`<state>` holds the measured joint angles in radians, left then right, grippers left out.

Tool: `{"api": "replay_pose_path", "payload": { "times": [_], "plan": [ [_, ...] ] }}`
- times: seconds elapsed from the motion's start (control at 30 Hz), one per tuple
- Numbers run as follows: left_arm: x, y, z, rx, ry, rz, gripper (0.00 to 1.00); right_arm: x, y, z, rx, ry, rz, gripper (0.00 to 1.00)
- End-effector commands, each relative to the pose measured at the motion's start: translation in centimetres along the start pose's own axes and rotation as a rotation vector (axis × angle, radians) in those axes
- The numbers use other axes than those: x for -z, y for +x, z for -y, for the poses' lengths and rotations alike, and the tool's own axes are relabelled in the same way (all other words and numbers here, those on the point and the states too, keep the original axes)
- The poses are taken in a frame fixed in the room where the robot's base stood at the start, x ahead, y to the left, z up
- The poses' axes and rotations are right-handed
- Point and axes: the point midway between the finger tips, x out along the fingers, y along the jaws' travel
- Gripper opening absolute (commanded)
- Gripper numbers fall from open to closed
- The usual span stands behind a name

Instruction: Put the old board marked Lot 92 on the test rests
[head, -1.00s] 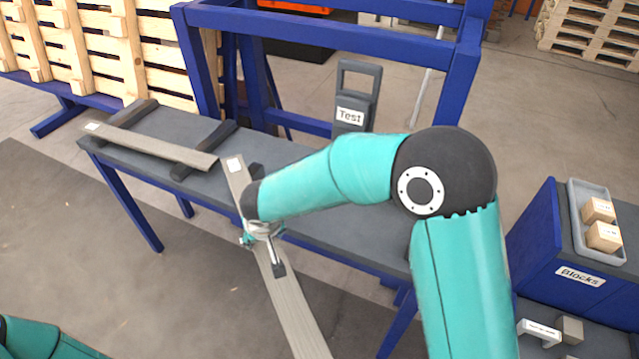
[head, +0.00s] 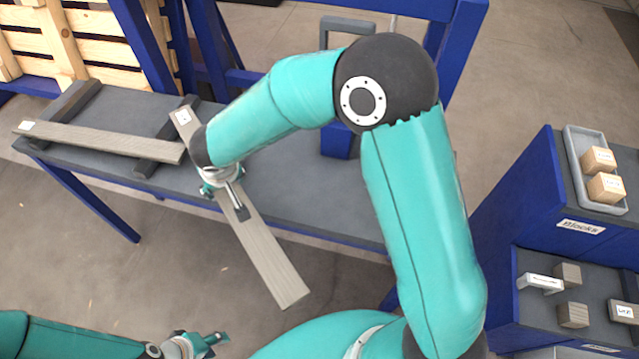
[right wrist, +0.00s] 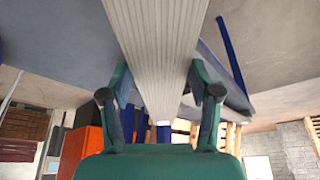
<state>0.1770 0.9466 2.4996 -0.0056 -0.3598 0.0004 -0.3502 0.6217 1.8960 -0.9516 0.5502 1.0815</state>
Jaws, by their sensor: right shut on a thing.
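A long weathered grey board (head: 262,255) with a white label at its far end is held at a slant by my right gripper (head: 228,197). In the right wrist view the board (right wrist: 160,40) passes between the fingers of my right gripper (right wrist: 158,84). The label is too small to read. The board's far end lies over the grey table (head: 290,205); its near end sticks out past the front edge. Another labelled board (head: 100,140) lies across two dark rests (head: 72,106) at the table's left. My left gripper (head: 212,346) is empty and looks open, low in the picture.
A grey stand (head: 345,25) at the table's back is mostly hidden by my right arm. At right, a blue shelf unit marked Blocks (head: 580,228) holds a tray (head: 578,140) with wooden blocks, and smaller pieces below. Blue frame posts (head: 145,50) rise behind the table.

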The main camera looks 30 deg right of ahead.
Motion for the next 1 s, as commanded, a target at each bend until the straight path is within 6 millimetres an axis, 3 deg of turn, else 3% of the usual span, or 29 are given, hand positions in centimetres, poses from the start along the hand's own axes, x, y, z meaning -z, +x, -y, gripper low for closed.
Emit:
{"api": "replay_pose_path", "payload": {
  "times": [0.13,0.27,0.5,0.7,1.0],
  "plan": [
    [0.0,0.2,0.1,0.0,0.001,-0.001,0.4,0.5,-0.7,-1.8,0.003,-0.001,-0.003,0.16],
    [0.1,0.5,0.2,0.0,0.0,-0.001,0.4,1.1,-2.2,-5.1,0.015,-0.027,-0.007,0.16],
    [0.1,1.4,0.5,0.0,0.0,-0.001,0.4,1.0,-7.2,-12.8,0.071,-0.156,-0.01,0.16],
    [0.1,2.1,0.7,0.0,0.0,-0.001,0.4,-0.3,-12.3,-17.5,0.143,-0.336,-0.01,0.16],
    [0.1,2.7,1.0,0.0,0.0,-0.001,0.4,-2.1,-18.4,-20.4,0.248,-0.593,-0.004,0.16]
  ]
}}
